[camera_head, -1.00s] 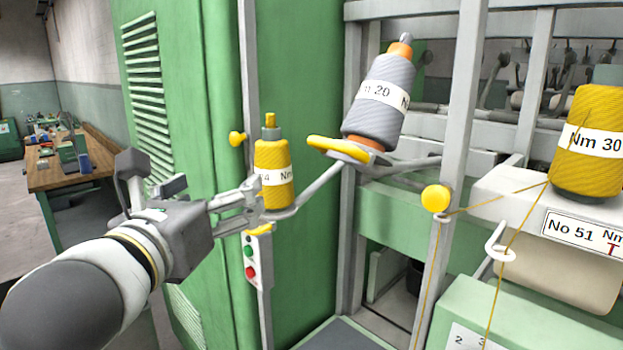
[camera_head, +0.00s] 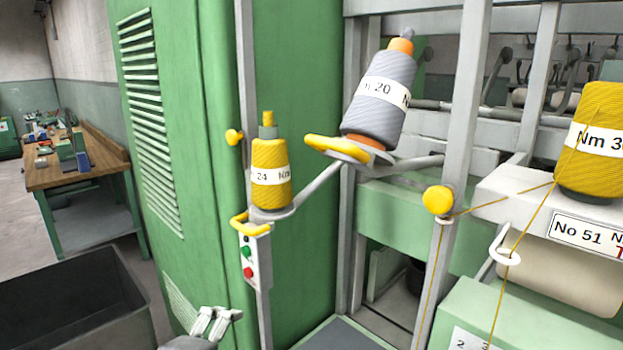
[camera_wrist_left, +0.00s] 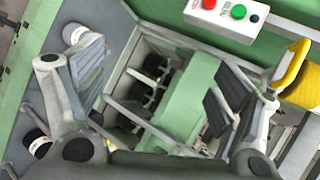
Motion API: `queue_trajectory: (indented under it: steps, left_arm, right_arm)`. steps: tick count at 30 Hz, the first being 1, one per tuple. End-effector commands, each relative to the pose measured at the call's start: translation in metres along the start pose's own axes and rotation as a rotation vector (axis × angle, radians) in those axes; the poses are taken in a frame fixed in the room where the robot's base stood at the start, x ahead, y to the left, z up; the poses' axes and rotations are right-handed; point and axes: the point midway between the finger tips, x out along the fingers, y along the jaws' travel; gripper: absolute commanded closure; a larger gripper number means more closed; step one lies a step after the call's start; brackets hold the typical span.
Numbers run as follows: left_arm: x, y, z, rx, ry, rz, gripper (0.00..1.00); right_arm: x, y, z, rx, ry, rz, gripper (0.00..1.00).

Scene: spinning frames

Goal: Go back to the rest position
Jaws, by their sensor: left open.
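My left gripper (camera_head: 215,326) shows at the bottom of the head view, low in front of the green cabinet. In the left wrist view its two fingers (camera_wrist_left: 160,95) are spread wide with nothing between them. A yellow bobbin (camera_head: 271,174) labelled 24 stands upright on its holder arm, above and apart from the gripper. A grey bobbin (camera_head: 380,95) labelled 20 sits tilted on a holder higher up to the right. My right gripper is in neither view.
A control box with green and red buttons (camera_head: 248,258) hangs on the post below the yellow handle (camera_head: 251,225). A dark bin (camera_head: 75,300) stands at lower left. A workbench (camera_head: 75,170) is behind it. The spinning frame with a yellow Nm 30 bobbin (camera_head: 600,115) fills the right.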

Motion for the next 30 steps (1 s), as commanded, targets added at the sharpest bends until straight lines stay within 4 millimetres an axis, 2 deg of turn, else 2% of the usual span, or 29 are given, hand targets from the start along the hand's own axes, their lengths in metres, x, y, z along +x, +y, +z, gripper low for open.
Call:
queue_trajectory:
  steps: [1,8,15,21,26,27,30]
  left_arm:
    - [0.004,0.026,0.001,-0.111,-0.002,0.053,0.13]
    - [0.006,0.127,0.007,-0.607,-0.092,0.246,0.13]
    - [-0.016,0.231,0.013,-1.077,-0.288,0.413,0.13]
    - [-0.043,0.295,0.015,-1.350,-0.467,0.489,0.13]
    - [-0.066,0.336,0.017,-1.516,-0.609,0.523,0.13]
    - [-0.052,0.342,0.017,-1.506,-0.602,0.522,0.13]
    - [-0.033,0.361,0.018,-1.499,-0.606,0.532,0.13]
  right_arm:
    - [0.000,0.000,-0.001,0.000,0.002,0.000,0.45]
    - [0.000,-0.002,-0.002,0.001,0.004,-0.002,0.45]
    - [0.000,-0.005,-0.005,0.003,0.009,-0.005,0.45]
    - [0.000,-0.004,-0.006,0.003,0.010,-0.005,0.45]
    - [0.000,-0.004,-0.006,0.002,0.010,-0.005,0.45]
    - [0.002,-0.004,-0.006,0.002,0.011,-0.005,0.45]
    - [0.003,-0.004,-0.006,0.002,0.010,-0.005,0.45]
